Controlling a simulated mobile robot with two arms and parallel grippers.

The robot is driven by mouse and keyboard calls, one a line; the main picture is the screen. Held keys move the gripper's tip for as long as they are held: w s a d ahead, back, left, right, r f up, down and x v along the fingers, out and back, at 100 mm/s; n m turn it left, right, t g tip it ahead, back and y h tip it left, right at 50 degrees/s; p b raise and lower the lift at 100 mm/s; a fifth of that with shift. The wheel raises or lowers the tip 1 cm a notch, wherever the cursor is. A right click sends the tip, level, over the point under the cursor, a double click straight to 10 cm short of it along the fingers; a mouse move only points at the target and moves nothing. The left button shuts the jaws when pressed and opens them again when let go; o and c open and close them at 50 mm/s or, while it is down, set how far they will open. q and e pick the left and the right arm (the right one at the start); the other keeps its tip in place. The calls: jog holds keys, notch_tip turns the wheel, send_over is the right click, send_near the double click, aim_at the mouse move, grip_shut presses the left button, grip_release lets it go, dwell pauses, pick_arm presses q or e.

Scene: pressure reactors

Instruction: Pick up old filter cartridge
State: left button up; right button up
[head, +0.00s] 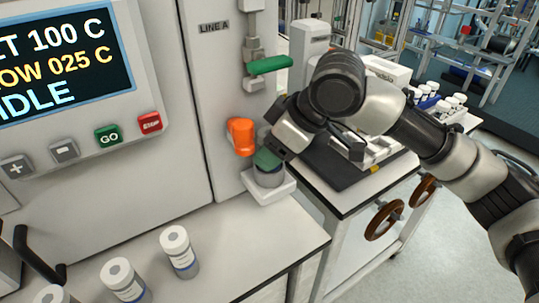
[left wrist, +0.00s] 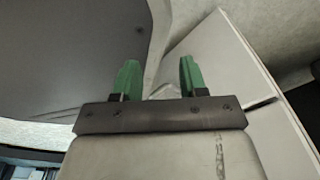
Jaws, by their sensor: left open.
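My right gripper (head: 268,158) reaches in from the right in the head view, with its green fingertips at the top of a grey cylinder (head: 269,177). This cylinder sits in a white bracket (head: 268,190) below the LINE A panel and may be the old filter cartridge. The gripper covers its upper part, and whether the fingers grip it cannot be told. My left gripper is outside the head view. In the left wrist view, the left gripper (left wrist: 158,78) is open, its green fingers apart with nothing between them.
White-capped cartridges (head: 180,252) stand on the counter (head: 235,245) at the lower left. An orange knob (head: 240,136) and a green lever (head: 270,65) project from the panel. A cart with brown handwheels (head: 384,220) stands to the right. The counter's right part is clear.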

jog(key=c, duration=0.9)
